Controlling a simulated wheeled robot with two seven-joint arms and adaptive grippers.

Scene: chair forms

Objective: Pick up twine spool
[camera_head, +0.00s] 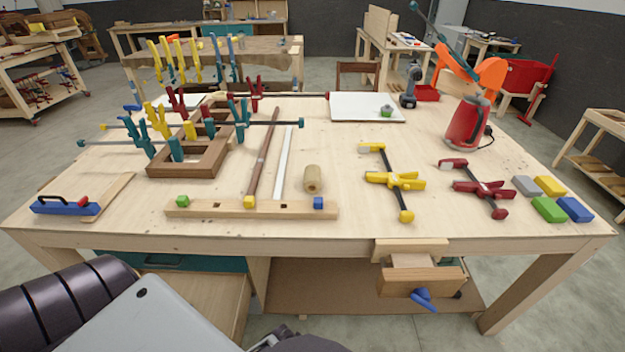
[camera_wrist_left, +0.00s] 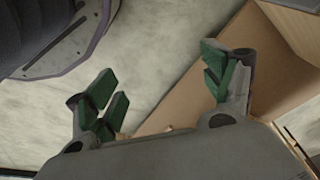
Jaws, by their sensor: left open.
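A tan, upright-looking cylinder with a dark hole in its near face, which looks like the twine spool (camera_head: 313,178), sits on the wooden workbench (camera_head: 340,222). It stands just behind the right part of a light wooden rail. My left gripper (camera_wrist_left: 165,80) shows in the left wrist view with its green-padded fingers spread wide and nothing between them. It is low, over the floor and a brown board, apart from the spool. The spool does not show in the left wrist view. My right gripper is not in view.
The light wooden rail (camera_head: 190,207) carries small coloured blocks. A dark strip (camera_head: 263,155) and a white strip (camera_head: 283,165) lie left of the spool. A yellow clamp (camera_head: 394,181) and a red clamp (camera_head: 480,188) lie to the right. A vise (camera_head: 420,277) sticks out from the bench front.

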